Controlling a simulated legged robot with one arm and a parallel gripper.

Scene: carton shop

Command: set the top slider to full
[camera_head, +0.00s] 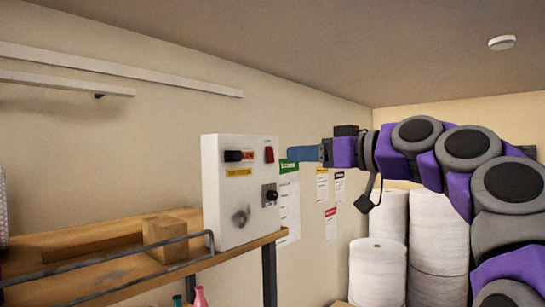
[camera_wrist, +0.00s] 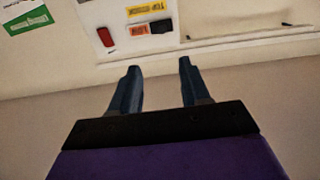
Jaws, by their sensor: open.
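A white control box (camera_head: 225,212) stands on the wooden shelf. Near its top is a black slider knob (camera_head: 233,156), at the left of an orange label (camera_head: 248,155), with a yellow label (camera_head: 238,173) below. In the wrist view the box appears upside down, with the black knob (camera_wrist: 161,26) beside the orange label and a yellow label reading "TOP". My gripper (camera_head: 292,153) is right of the box in the head view. In the wrist view my gripper (camera_wrist: 159,66) is open and empty, its two fingers apart and not visibly touching the knob.
A red switch (camera_head: 269,154) and a black round knob (camera_head: 271,195) are also on the box. A wooden block (camera_head: 170,234) and a metal rail (camera_head: 110,262) are on the shelf (camera_head: 35,255). White rolls (camera_head: 378,270) stand at the right, below my arm.

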